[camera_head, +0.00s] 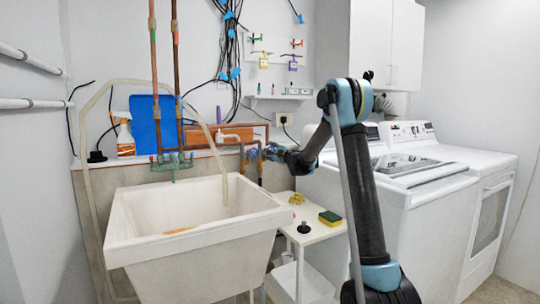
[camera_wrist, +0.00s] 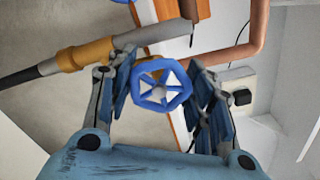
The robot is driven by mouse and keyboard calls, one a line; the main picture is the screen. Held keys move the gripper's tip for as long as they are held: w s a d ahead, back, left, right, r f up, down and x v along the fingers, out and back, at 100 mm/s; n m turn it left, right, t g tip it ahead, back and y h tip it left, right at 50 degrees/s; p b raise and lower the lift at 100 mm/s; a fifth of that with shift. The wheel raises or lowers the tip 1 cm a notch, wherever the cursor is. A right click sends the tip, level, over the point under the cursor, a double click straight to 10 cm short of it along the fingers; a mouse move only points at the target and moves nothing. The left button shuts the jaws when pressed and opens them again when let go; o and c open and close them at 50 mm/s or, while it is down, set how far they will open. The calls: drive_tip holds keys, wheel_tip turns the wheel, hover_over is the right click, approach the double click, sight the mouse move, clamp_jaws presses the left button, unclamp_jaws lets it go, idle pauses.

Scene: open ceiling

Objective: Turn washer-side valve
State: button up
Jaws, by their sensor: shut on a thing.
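The white washer (camera_head: 400,215) stands right of my arm.
A deep white sink (camera_head: 190,262) is to the left, with a second valve assembly (camera_head: 172,165) behind it. Cables hang on the wall above. A brass-coloured fitting (camera_wrist: 86,54) lies close beside the left finger.

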drive_tip(key=shift+f, duration=0.1)
idle(0.3)
drive_tip(key=o, duration=1.1)
drive_tip(key=shift+f, duration=0.1)
drive_tip(key=shift+v, duration=5.95)
